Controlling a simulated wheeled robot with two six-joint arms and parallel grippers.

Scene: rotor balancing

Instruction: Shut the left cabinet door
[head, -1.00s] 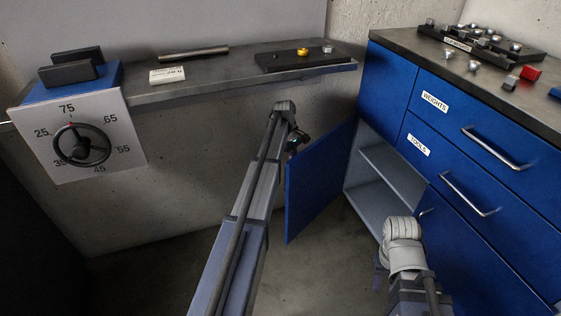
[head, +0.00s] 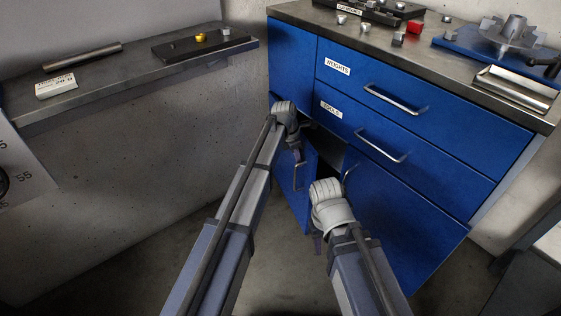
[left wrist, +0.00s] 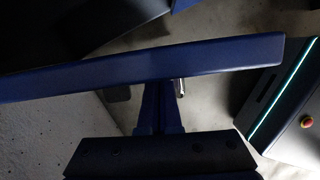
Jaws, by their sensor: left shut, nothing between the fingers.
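The left cabinet door (head: 293,205) is blue and partly open, with a dark gap between it and the cabinet front. Its metal handle (head: 298,178) faces me. My left gripper (head: 298,155) is at the door's upper part, shut and empty. In the left wrist view the door (left wrist: 220,62) crosses as a blue band, and the shut fingers (left wrist: 160,100) reach its near side, beside the handle (left wrist: 180,88); contact is hard to tell. My right gripper (head: 318,245) hangs low in front of the cabinet, mostly hidden by its own wrist.
The right cabinet door (head: 400,215) looks closed. Drawers with handles (head: 395,100) sit above the doors. A wall shelf (head: 130,80) is at left. Floor before the cabinet is clear.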

